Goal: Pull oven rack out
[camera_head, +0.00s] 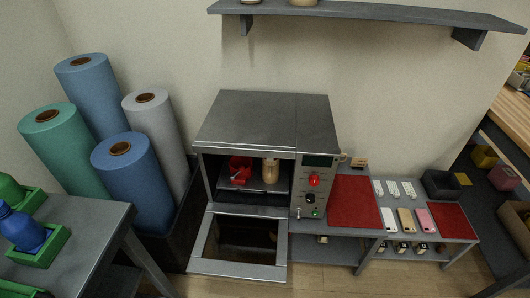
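The grey oven (250,118) stands in the middle of the camera_head view. Its door (240,270) is folded down open, with a window in its middle. Inside, a dark rack (254,186) lies level within the oven cavity. A red mug (240,169) stands on the rack at the left, and a tan cylindrical object (270,170) stands at its right. The rack's rear part is in shadow. The control panel (314,186), with a red knob and smaller buttons, is right of the opening. My gripper is not in view.
Large blue, green and grey rolls stand left of the oven. A grey table (75,235) with green trays is at the lower left. A low table with a red mat (354,200) and phones is at the right. A shelf (370,12) hangs above.

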